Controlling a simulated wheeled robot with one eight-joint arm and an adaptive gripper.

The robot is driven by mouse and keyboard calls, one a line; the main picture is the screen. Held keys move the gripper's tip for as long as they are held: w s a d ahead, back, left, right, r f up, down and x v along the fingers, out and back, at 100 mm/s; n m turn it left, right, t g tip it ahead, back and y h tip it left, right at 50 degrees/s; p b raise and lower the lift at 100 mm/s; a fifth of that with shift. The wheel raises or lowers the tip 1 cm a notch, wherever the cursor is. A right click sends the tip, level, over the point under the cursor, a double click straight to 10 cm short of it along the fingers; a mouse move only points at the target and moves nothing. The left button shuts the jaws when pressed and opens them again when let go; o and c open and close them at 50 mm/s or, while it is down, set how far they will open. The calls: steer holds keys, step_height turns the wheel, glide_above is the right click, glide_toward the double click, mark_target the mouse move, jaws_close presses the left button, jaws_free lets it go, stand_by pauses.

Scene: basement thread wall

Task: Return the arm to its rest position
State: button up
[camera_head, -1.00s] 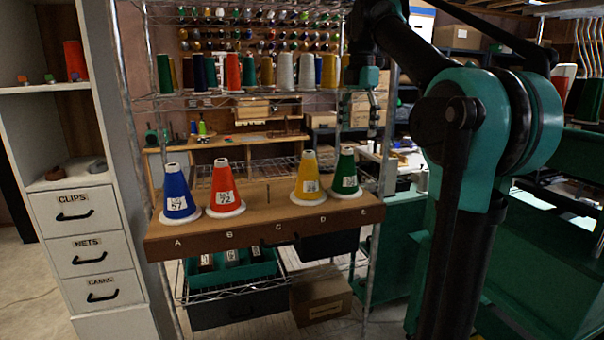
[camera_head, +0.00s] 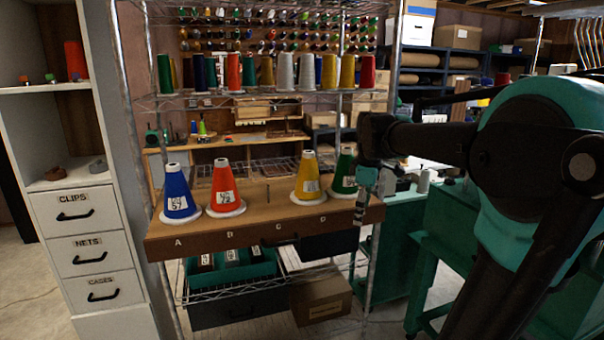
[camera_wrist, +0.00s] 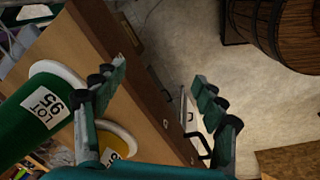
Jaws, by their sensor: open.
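My gripper (camera_head: 366,190) hangs at the right end of the wooden shelf board (camera_head: 262,228), in front of the green cone (camera_head: 345,163) and partly hiding it. The gripper also shows in the wrist view (camera_wrist: 160,80), its fingers apart with nothing between them. In that view the green cone (camera_wrist: 30,125), labelled LOT 95, lies to the left of the fingers. My arm reaches in from the right side of the head view.
On the board stand a blue cone (camera_head: 178,195), a red cone (camera_head: 224,188) and a yellow cone (camera_head: 308,180); spot C is empty. A white drawer cabinet (camera_head: 85,243) stands left. A wooden barrel (camera_wrist: 282,30) shows in the wrist view.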

steer(key=s+d+f+m+t, duration=0.1)
steer(key=s+f+m, duration=0.5)
steer(key=s+f, duration=0.3)
steer(key=s+d+f+m+t, duration=0.1)
steer(key=s+f+m, duration=0.6)
steer(key=f, duration=0.7)
steer(key=shift+s+f, duration=0.15)
steer(key=shift+s, duration=1)
steer(key=shift+a, duration=0.1)
steer(key=shift+c, duration=0.4)
